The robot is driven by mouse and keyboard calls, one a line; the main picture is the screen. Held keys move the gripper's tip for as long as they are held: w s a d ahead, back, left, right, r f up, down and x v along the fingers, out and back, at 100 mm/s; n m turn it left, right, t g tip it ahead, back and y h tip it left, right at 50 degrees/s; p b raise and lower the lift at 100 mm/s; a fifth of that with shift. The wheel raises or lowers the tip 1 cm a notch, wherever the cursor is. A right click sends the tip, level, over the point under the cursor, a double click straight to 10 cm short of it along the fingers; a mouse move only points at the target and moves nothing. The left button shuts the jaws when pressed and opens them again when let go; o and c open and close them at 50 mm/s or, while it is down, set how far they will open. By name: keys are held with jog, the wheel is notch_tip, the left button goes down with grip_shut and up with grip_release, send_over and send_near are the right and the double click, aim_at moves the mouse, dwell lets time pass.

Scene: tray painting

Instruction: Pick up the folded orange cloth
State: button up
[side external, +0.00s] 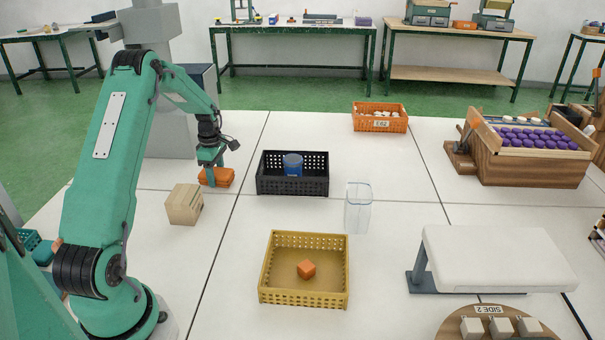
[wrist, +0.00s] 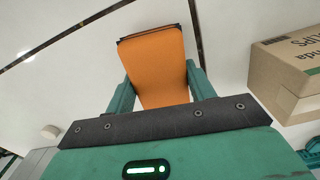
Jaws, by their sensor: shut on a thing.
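The folded orange cloth (side external: 222,177) is on the white table, left of the black basket. In the wrist view the cloth (wrist: 156,62) lies between the two green fingers. My gripper (side external: 211,174) is lowered over the cloth in the side view, with its fingers at the cloth's sides. In the wrist view my gripper (wrist: 158,85) is shut on the cloth. The cloth's near end is hidden behind the dark bar of the gripper. I cannot tell whether the cloth is clear of the table.
A cardboard box (side external: 184,204) stands close in front of the cloth; it also shows in the wrist view (wrist: 285,85). A black basket (side external: 292,187) holding a blue container is to the right. A yellow basket (side external: 305,298) with an orange cube stands nearer.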

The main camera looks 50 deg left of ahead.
aim_at(218, 172)
jog(key=shift+r, duration=0.6)
jog(key=r, duration=0.3)
jog(key=shift+w+d+r, duration=0.1)
jog(key=shift+w+d, duration=0.05)
jog(key=shift+d, duration=0.25)
jog(key=w+d+r, duration=0.2)
jog(key=d+r, duration=0.4)
jog(key=d, duration=0.4)
jog(key=shift+d+r, duration=0.2)
jog(key=shift+d, duration=0.1)
jog(key=shift+w, duration=0.1)
